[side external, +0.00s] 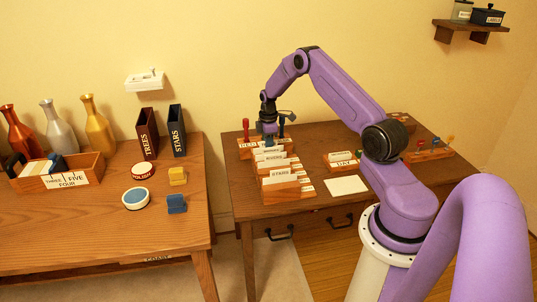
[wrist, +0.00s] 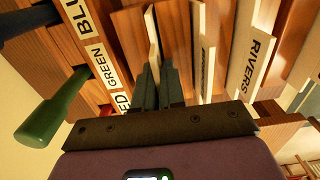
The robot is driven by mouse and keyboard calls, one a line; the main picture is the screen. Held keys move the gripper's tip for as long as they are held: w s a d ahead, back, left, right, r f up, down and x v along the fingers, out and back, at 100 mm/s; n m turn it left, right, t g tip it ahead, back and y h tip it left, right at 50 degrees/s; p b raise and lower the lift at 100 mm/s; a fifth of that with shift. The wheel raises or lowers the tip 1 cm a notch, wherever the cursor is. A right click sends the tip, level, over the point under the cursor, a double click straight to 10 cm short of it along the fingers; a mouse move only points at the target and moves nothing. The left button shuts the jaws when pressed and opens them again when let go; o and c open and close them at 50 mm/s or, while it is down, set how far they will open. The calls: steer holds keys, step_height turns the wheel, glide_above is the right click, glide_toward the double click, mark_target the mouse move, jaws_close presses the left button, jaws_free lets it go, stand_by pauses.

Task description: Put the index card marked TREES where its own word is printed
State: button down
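A wooden card box (side external: 284,195) holds a row of labelled cards, with STARS (side external: 280,173) at the front. My gripper (side external: 268,138) points down at the back end of this row. In the wrist view, its two dark fingers (wrist: 158,88) are close together, with the edge of a pale card (wrist: 153,40) reaching down between their tips. I cannot tell whether they grip it, and its word is not visible. A card marked RIVERS (wrist: 257,65) stands to the right. A dark red upright file (side external: 147,134) on the left table is marked TREES. No card reading TREES is legible.
A stamp rack (wrist: 92,50) labelled BLUE, GREEN and RED is close beside my gripper; a green handle (wrist: 50,112) sticks out. A blank white card (side external: 346,185) lies on the desk.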

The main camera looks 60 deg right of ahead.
step_height(320, 180, up, 16)
steer(key=s+a, duration=1)
steer(key=shift+w+d+f, duration=0.1)
steer(key=shift+f, duration=3.85)
steer(key=shift+w+d+f, duration=0.1)
steer(key=shift+f, duration=3.8)
steer(key=shift+f, duration=0.2)
steer(key=c, duration=1.2)
jaws_free()
steer(key=shift+c, duration=0.2)
steer(key=shift+r, duration=0.15)
